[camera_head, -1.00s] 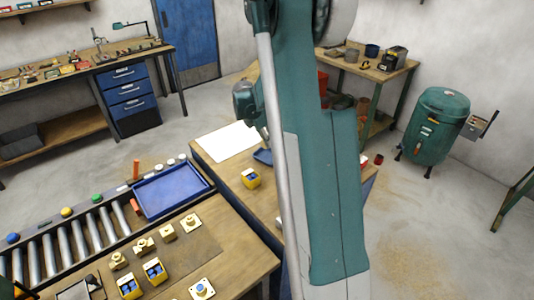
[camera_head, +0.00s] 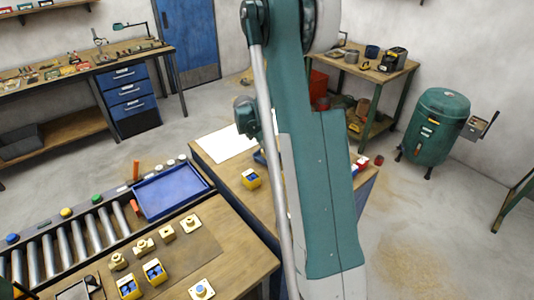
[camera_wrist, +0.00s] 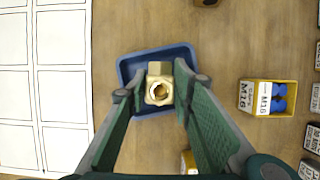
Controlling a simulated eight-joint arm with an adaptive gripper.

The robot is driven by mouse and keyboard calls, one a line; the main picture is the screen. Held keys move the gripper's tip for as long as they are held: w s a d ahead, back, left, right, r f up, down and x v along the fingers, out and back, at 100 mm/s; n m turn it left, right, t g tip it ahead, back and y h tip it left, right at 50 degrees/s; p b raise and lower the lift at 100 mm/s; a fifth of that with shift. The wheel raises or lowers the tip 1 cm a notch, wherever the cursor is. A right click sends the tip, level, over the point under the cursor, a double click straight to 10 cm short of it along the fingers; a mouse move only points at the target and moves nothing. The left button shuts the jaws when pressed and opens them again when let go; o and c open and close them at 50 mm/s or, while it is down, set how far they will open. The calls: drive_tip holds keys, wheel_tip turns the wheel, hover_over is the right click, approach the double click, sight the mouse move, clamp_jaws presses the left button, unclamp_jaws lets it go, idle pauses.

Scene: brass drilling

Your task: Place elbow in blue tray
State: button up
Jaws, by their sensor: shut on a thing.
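A brass elbow (camera_wrist: 159,88) is between the fingers of my gripper (camera_wrist: 160,84) in the wrist view, with its round opening facing the camera. The gripper is shut on it. A small blue tray (camera_wrist: 126,66) lies on the wooden table directly behind the elbow in that view. I cannot tell how high the elbow is above the tray floor. In the head view my arm hides the gripper and the elbow, and only an edge of the small tray (camera_head: 259,157) shows beside the arm.
A yellow bin (camera_wrist: 259,97) with blue parts stands right of the small tray, and labelled boxes line the right edge. A white gridded sheet (camera_wrist: 62,80) lies to the left. A larger blue tray (camera_head: 172,192) sits on the roller conveyor, near brass fittings on the front bench.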

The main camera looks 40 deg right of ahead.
drive_tip(key=shift+f, duration=0.9)
drive_tip(key=shift+f, duration=0.15)
drive_tip(key=o, duration=1.2)
drive_tip(key=v, duration=1.2)
